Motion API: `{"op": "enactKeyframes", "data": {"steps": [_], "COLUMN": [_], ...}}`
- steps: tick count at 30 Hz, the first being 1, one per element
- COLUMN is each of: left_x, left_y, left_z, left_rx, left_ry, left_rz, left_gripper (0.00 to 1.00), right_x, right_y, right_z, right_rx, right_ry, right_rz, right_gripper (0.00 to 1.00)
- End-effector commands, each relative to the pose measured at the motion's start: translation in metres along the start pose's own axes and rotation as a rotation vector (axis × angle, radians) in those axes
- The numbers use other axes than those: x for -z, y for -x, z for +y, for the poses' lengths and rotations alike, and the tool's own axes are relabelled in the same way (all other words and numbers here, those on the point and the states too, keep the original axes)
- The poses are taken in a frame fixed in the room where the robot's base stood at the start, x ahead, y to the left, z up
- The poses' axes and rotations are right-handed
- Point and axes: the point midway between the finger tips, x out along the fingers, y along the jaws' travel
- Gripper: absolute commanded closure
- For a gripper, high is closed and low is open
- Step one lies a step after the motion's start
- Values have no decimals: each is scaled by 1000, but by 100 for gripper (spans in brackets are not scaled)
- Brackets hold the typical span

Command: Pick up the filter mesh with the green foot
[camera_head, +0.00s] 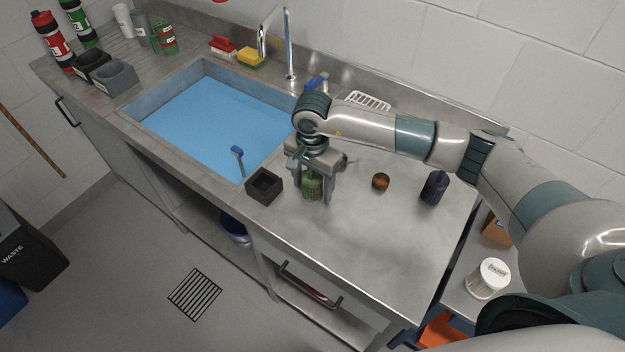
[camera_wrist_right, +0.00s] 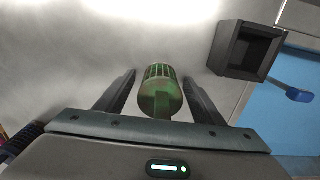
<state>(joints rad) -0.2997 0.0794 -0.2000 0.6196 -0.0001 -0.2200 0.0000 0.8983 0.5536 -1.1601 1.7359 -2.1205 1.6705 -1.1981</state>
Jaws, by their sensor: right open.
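The green filter mesh (camera_head: 311,187) stands on the steel counter, under my right gripper. In the right wrist view the green mesh (camera_wrist_right: 160,92) shows a ribbed side and a smooth round end facing the camera. My right gripper (camera_head: 314,190) points down with its fingers on either side of the mesh. In the right wrist view my right gripper (camera_wrist_right: 160,95) is open, with gaps between the mesh and both fingers. My left gripper is not in view.
A black square box (camera_head: 264,185) stands just left of the mesh. A brown round piece (camera_head: 380,182) and a dark cylinder (camera_head: 434,188) stand to the right. The blue-floored sink (camera_head: 210,118) lies to the left. The counter front is clear.

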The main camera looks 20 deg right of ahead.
Motion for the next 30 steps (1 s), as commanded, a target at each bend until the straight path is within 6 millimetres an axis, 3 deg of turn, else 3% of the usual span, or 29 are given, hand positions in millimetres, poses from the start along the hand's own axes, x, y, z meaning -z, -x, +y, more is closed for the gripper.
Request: {"op": "enactKeyframes", "data": {"steps": [14, 18, 20, 30], "left_x": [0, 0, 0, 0], "left_y": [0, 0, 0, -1], "left_z": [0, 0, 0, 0], "left_rx": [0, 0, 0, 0], "left_ry": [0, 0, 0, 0], "left_rz": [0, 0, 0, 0], "left_gripper": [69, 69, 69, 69], "right_x": [0, 0, 0, 0], "right_y": [-1, -1, -1, 0], "right_z": [0, 0, 0, 0], "right_rx": [1, 1, 1, 2], "right_ry": [0, 0, 0, 0], "right_rz": [1, 1, 1, 1], "right_gripper": [38, 71, 82, 82]}}
